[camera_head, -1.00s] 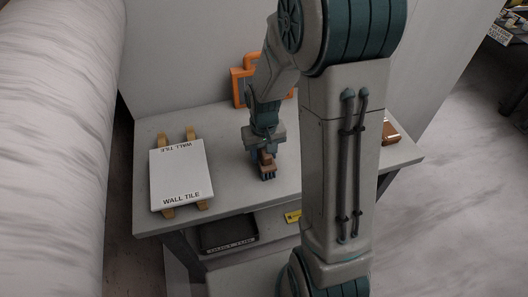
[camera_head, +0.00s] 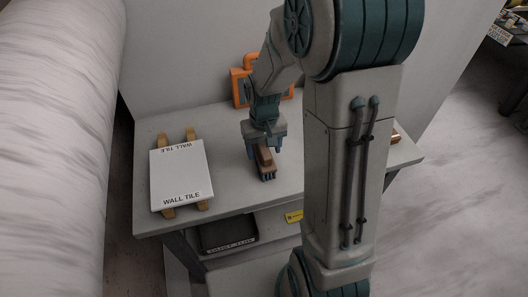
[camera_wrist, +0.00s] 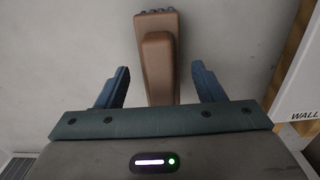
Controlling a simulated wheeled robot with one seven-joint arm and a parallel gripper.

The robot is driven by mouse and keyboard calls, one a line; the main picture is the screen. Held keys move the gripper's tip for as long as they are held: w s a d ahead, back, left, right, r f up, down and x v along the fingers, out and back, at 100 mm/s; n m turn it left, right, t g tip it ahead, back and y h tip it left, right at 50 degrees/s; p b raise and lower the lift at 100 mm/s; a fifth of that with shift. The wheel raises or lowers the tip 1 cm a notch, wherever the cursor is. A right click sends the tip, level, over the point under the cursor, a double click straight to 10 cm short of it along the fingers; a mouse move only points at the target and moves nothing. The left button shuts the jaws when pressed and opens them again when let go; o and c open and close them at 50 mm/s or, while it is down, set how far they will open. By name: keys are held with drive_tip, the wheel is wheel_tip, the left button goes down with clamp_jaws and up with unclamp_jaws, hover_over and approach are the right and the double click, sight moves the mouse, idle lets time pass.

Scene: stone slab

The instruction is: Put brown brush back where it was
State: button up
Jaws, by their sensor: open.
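The brown brush (camera_head: 265,163) lies on the grey slab table (camera_head: 226,196), with dark bristles at its near end. In the wrist view the brush (camera_wrist: 157,62) sits between the two blue fingers, with a gap on each side. My gripper (camera_head: 262,148) is open just above the brush's far end; the wrist view also shows my gripper (camera_wrist: 158,85) with its fingers spread. Whether the brush's underside rests fully on the table is hard to see.
A white wall tile (camera_head: 181,174) on wooden strips lies left of the brush. An orange frame (camera_head: 240,86) stands at the back. A dark tub (camera_head: 228,236) and a yellow item (camera_head: 294,216) are below the tabletop. A brown item (camera_head: 395,137) is partly hidden behind my arm.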

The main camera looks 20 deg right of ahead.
wheel_tip(320, 180, up, 9)
drive_tip(key=shift+r, duration=0.1)
drive_tip(key=shift+s+r, duration=0.1)
drive_tip(key=shift+r, duration=0.2)
drive_tip(key=s+r+t, duration=0.1)
drive_tip(key=s+r, duration=0.1)
drive_tip(key=s, duration=0.4)
drive_tip(key=s+r+t, duration=0.1)
drive_tip(key=s+r, duration=0.2)
drive_tip(key=s, duration=0.4)
drive_tip(key=shift+s+t, duration=0.25)
drive_tip(key=shift+t, duration=0.15)
drive_tip(key=c, duration=0.5)
drive_tip(key=shift+d, duration=0.1)
drive_tip(key=shift+c, duration=0.3)
